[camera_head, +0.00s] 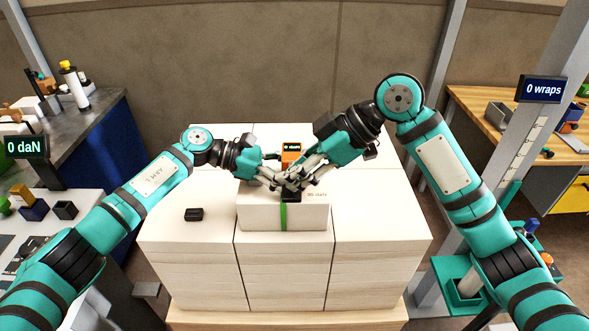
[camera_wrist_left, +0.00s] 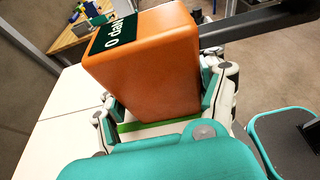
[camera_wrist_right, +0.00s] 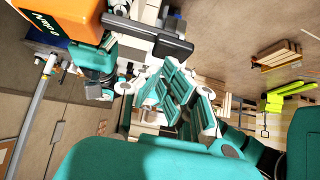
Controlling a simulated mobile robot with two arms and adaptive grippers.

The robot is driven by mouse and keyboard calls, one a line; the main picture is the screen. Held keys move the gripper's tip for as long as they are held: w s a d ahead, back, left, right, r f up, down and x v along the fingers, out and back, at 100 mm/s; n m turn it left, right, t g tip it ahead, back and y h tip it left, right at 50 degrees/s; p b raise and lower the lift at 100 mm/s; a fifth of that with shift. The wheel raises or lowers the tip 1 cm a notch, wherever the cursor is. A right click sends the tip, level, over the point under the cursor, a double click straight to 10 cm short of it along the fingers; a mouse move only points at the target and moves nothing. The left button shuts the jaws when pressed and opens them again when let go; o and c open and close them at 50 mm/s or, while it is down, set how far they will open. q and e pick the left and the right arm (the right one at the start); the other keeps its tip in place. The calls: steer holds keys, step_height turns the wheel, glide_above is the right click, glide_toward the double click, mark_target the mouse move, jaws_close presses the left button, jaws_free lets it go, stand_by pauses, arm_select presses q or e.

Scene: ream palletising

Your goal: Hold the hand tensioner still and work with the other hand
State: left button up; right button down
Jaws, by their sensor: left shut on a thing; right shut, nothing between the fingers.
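The hand tensioner is an orange block with a dark "0 daN" display (camera_head: 291,147). It stands at the ream in the middle of the stack, over a green strap (camera_head: 283,216). My left gripper (camera_head: 273,180) is shut on the tensioner; the left wrist view shows its orange body (camera_wrist_left: 150,75) between the fingers. My right gripper (camera_head: 300,178) is shut and empty, close beside the tensioner. In the right wrist view its closed fingers (camera_wrist_right: 182,98) are apart from the tensioner's dark lever (camera_wrist_right: 150,38). The fingers overlap in the head view and hide the tensioner's lower part.
A white ream (camera_head: 255,217) carries the strap on top of a wide white stack (camera_head: 375,230). A small black piece (camera_head: 194,214) lies on the stack's left part. Signs read "0 daN" (camera_head: 24,147) and "0 wraps" (camera_head: 543,89). Benches stand on both sides; metal posts rise nearby.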

steer(key=f+t, duration=0.1)
steer(key=s+f+n+t, duration=0.1)
steer(key=shift+s+d+f+t, duration=0.1)
steer(key=shift+s+f+t, duration=0.1)
steer(key=shift+f+t, duration=0.15)
steer(key=shift+w+r, duration=0.1)
steer(key=shift+r, duration=1)
step_height(320, 180, up, 4)
steer(key=shift+r, duration=0.1)
steer(key=w+v, duration=0.2)
steer(key=v, duration=0.7)
steer(key=shift+s+d+r, duration=0.2)
steer(key=shift+s+d, duration=0.15)
steer(key=shift+s, duration=0.1)
